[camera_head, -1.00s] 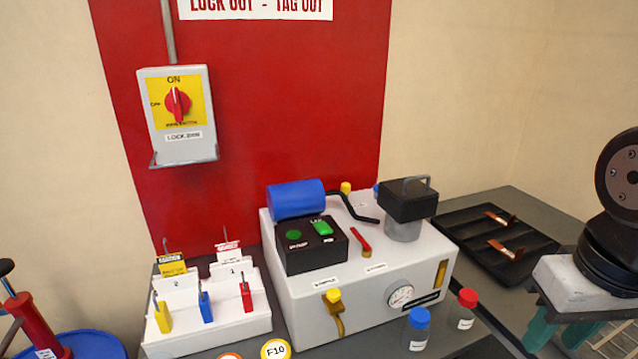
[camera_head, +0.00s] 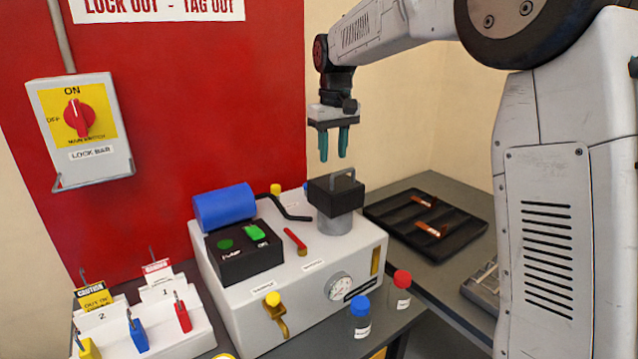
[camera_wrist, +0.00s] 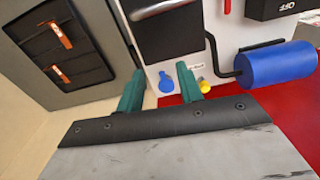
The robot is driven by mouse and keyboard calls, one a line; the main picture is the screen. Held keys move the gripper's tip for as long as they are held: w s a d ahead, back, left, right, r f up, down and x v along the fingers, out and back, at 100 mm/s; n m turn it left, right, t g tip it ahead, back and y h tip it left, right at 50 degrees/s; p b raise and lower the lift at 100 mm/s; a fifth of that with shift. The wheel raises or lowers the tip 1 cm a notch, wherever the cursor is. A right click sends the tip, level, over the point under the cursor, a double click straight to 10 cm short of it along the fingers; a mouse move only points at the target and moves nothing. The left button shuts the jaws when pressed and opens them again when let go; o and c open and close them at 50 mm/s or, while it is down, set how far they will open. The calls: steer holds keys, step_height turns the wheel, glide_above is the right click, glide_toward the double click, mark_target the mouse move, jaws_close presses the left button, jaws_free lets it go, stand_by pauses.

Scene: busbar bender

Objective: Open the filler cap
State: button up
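My gripper (camera_head: 333,158) hangs fingers-down above the black block with a grey handle (camera_head: 335,194) on the white machine (camera_head: 330,258). Its two teal fingers are apart with nothing between them, and they show in the wrist view (camera_wrist: 158,85). In the wrist view a small blue cap-like part (camera_wrist: 166,84) and a yellow knob (camera_wrist: 204,86) sit beside a small label at the machine's rear. The yellow knob (camera_head: 275,188) also shows in the head view; the blue part is mostly hidden behind the block. I cannot read which one is the filler cap.
A blue cylinder (camera_head: 224,206), a bent black lever (camera_head: 290,208) and a red handle (camera_head: 295,241) stand on the machine top. A black tray (camera_head: 455,237) with copper pieces lies at right. Two capped bottles, blue (camera_head: 360,316) and red (camera_head: 400,291), stand in front.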

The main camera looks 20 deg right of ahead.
steer(key=shift+n, duration=0.3)
steer(key=w+f, duration=0.1)
steer(key=w, duration=0.2)
steer(key=w+f, duration=0.2)
steer(key=w, duration=0.1)
steer(key=w+f, duration=0.2)
steer(key=shift+w+a+f, duration=0.25)
steer(key=shift+w+a, duration=0.15)
step_height(320, 180, down, 7)
steer(key=shift+f, duration=0.15)
jaws_close()
